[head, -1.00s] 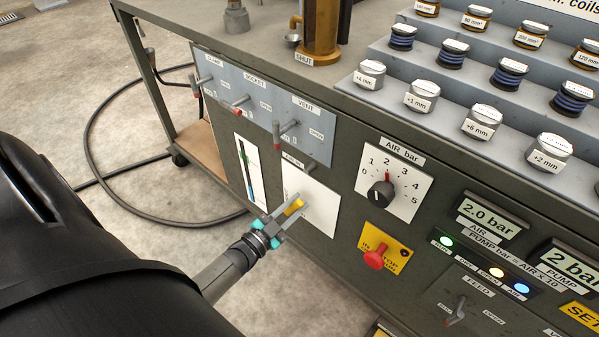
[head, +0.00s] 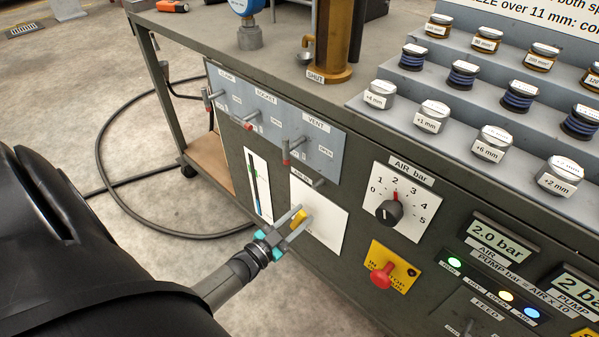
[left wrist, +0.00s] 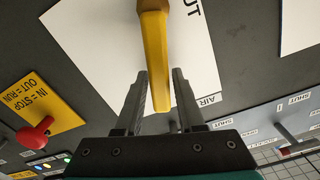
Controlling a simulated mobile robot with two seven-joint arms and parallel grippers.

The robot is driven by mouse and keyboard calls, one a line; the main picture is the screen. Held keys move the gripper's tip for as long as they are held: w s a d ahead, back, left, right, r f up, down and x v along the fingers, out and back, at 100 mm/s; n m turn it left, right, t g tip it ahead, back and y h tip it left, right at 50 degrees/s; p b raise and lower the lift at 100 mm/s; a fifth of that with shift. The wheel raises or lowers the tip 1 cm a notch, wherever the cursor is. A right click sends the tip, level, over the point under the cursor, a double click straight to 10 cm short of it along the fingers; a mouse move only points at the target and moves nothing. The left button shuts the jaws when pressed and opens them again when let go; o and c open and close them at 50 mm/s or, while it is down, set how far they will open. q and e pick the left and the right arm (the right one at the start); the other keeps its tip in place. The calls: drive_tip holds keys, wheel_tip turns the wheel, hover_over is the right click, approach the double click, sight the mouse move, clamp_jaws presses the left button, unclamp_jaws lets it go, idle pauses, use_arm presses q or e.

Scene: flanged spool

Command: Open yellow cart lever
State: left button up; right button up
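The yellow lever (head: 299,218) sits on a white plate (head: 326,222) on the cart's front panel. In the left wrist view the yellow lever (left wrist: 155,62) points toward my gripper, with its end between the two fingers. My left gripper (head: 290,229) is open around the lever's end. In the wrist view the fingers (left wrist: 158,98) stand on either side of it, with gaps visible. The plate's label is partly hidden; "UT" and "AIR" show in the wrist view. My right gripper is not in view.
A red stop button (head: 383,275) on a yellow plate and the AIR bar knob (head: 389,211) are to the right. The grey panel with red-tipped levers (head: 278,122) is above. A black hose (head: 101,160) lies on the floor at left.

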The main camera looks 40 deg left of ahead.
use_arm(q)
drive_tip(key=shift+o, duration=1.3)
drive_tip(key=shift+s, duration=0.25)
drive_tip(key=s+a+p, duration=0.1)
drive_tip(key=s+p, duration=0.1)
drive_tip(key=s, duration=1.2)
drive_tip(key=shift+s+p, duration=0.3)
drive_tip(key=shift+s, duration=0.1)
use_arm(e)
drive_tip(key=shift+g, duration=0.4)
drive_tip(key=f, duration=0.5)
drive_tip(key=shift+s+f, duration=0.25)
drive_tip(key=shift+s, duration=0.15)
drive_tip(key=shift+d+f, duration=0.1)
